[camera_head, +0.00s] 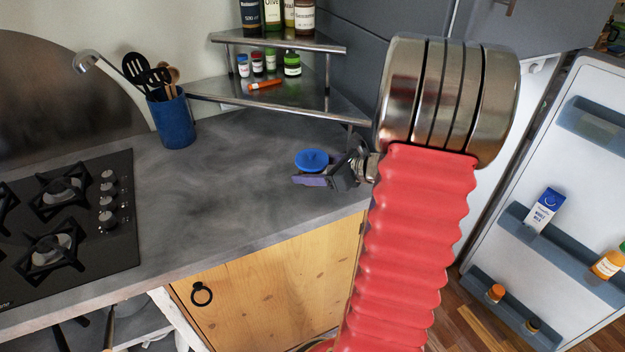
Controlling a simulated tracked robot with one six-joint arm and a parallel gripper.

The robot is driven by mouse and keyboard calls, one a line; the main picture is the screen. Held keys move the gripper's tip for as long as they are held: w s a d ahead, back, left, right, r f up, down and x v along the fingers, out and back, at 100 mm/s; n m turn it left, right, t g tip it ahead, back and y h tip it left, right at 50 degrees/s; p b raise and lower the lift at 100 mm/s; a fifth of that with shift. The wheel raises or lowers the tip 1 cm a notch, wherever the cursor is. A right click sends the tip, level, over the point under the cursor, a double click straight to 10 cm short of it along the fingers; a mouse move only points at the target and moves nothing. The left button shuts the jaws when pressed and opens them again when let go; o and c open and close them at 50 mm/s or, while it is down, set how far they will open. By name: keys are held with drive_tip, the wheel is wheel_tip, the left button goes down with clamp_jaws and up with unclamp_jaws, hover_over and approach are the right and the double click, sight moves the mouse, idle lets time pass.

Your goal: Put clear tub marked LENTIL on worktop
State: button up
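A small tub with a round blue lid (312,158) is at my gripper (308,178), over the right part of the grey worktop (240,200). The dark purple finger nearest the camera crosses in front of the tub, just below the lid. My gripper appears shut on it. The tub's clear body is mostly hidden behind the finger, and no LENTIL label can be read. I cannot tell whether its base touches the worktop.
A blue utensil pot (174,120) stands at the back left, beside the gas hob (66,220). A corner shelf (285,95) with jars overhangs the back. The open fridge door (570,190) is at the right. The worktop's middle is clear.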

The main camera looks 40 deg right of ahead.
drive_tip(key=shift+f, duration=1.85)
drive_tip(key=shift+f, duration=0.1)
drive_tip(key=o, duration=1.3)
drive_tip(key=shift+s+d+r, duration=0.15)
drive_tip(key=shift+s+r, duration=0.2)
drive_tip(key=shift+s, duration=0.1)
drive_tip(key=v, duration=1.1)
